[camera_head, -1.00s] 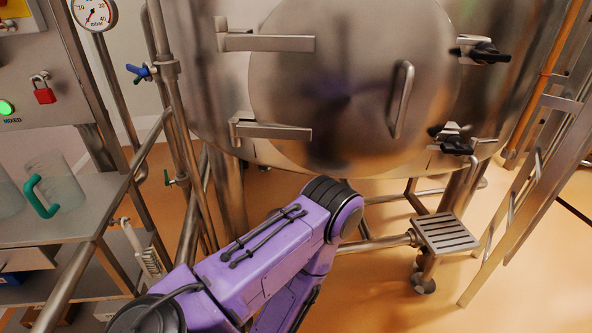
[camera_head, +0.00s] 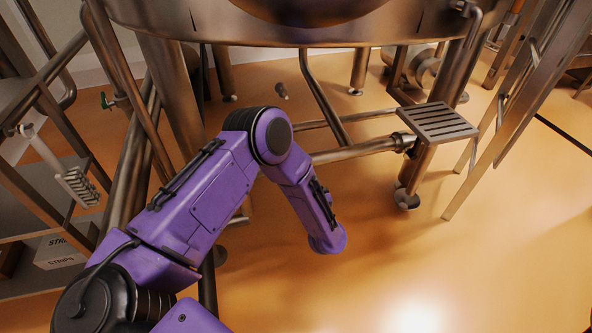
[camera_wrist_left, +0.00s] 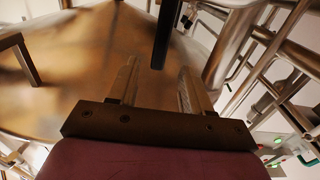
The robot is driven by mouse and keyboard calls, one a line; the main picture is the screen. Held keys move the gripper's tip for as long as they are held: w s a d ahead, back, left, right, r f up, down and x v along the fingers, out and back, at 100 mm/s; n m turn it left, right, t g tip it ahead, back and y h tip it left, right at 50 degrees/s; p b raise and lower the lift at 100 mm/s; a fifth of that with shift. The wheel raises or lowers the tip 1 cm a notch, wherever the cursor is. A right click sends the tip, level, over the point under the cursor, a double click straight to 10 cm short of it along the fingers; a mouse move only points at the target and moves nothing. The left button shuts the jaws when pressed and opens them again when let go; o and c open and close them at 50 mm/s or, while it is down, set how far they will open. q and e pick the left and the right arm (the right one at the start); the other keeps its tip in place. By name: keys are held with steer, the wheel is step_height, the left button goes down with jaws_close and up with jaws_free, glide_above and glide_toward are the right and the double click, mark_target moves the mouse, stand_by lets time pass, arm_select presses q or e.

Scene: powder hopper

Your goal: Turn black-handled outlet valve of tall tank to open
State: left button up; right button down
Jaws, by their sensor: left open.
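In the left wrist view my left gripper (camera_wrist_left: 158,72) is open, with its two metal fingers apart. A black bar (camera_wrist_left: 167,32), which looks like the valve's black handle, comes down from the top edge and ends in line with the gap between the fingers. It does not visibly touch either finger; I cannot tell its depth or how the valve is set. The tall tank (camera_head: 250,30) fills the top of the head view, showing its lower rim and legs. The head view shows my purple left arm below it, but neither the gripper nor the valve. My right gripper is in no view.
A slatted metal step (camera_head: 438,122) stands right of my arm, with a pipe (camera_head: 362,149) running to it. A ladder-like frame (camera_head: 490,125) rises at the right. A shelf with a white box (camera_head: 60,250) is at the left. The orange floor (camera_head: 420,250) is open at front right.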

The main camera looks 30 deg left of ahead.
arm_select(q)
steer(key=x, duration=0.8)
steer(key=shift+w+a, duration=0.3)
steer(key=shift+b, duration=0.3)
jaws_close()
